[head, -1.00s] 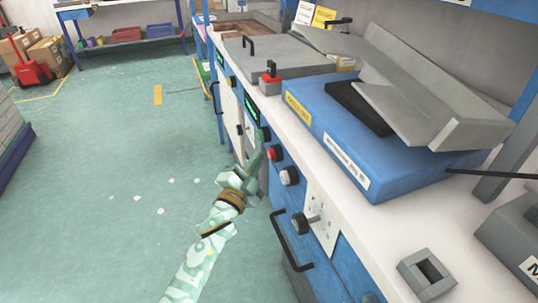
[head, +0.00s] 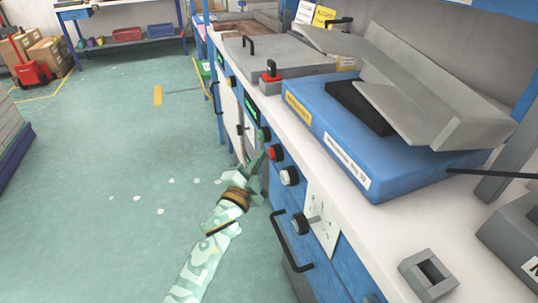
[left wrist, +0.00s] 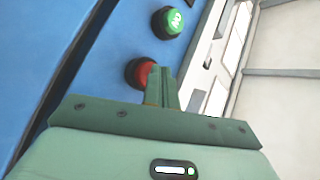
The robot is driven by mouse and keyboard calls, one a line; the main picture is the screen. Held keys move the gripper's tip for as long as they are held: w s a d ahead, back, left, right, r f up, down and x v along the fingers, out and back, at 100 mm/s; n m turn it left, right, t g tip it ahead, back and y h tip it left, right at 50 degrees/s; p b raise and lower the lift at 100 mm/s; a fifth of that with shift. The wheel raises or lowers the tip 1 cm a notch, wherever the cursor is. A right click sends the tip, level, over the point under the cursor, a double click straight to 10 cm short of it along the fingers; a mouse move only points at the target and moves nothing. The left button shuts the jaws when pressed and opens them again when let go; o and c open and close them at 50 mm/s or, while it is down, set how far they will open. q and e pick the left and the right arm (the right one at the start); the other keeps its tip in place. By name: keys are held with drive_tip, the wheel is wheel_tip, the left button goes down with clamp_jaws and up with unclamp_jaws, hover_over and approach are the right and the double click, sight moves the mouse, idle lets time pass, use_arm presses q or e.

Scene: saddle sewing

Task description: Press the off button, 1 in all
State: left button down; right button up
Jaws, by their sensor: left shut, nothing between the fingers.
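The red button (head: 273,152), which I take for the off button, sits on the blue front panel of the workbench. It also shows in the left wrist view (left wrist: 138,71), partly covered by my fingers. A green button (head: 263,134) marked ON is beside it, also in the left wrist view (left wrist: 168,21). My left gripper (head: 259,161) is shut and empty, its fingertips right by the red button. I cannot tell whether they touch it. My right gripper is not in view.
A white-ringed knob (head: 289,176), a lever switch (head: 301,223) and a black handle (head: 290,243) are on the same front. A blue machine (head: 345,150) with a grey tray stands on the white worktop. The green floor (head: 110,160) on the left is clear.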

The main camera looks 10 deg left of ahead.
use_arm(q)
drive_tip(key=shift+w+d, duration=0.2)
drive_tip(key=shift+d, duration=0.1)
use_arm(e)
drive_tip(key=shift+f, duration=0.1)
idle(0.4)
use_arm(q)
drive_tip(key=shift+s+a+p, duration=0.35)
drive_tip(key=shift+s+a, duration=0.2)
drive_tip(key=shift+a, duration=0.25)
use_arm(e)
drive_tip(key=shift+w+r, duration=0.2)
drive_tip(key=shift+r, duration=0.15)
use_arm(q)
drive_tip(key=s+a, duration=0.1)
drive_tip(key=s+a+p, duration=0.1)
drive_tip(key=a+p, duration=0.1)
drive_tip(key=a, duration=0.1)
drive_tip(key=shift+s+a, duration=0.1)
drive_tip(key=shift+s, duration=0.3)
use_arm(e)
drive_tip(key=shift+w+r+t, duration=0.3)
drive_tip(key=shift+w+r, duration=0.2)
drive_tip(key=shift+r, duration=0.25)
